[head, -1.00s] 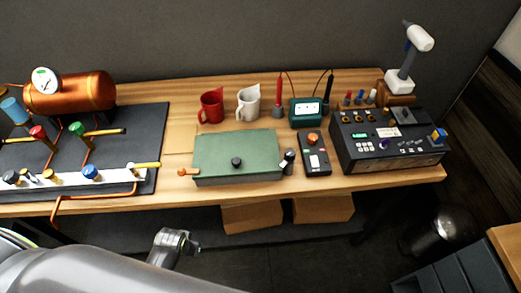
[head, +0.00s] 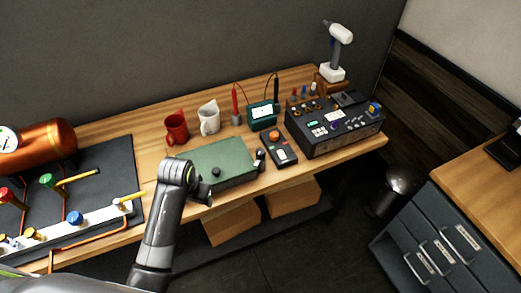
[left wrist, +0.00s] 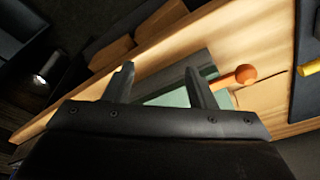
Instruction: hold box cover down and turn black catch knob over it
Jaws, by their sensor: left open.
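In the left wrist view the open, empty fingers (left wrist: 160,68) point toward the green cover (left wrist: 170,97). An orange catch knob (left wrist: 245,75) shows just right of them. My right gripper is not in view.
A red mug (head: 177,129) and a white mug (head: 209,118) stand behind the box. A pipe board with a white manifold (head: 95,220) lies left.

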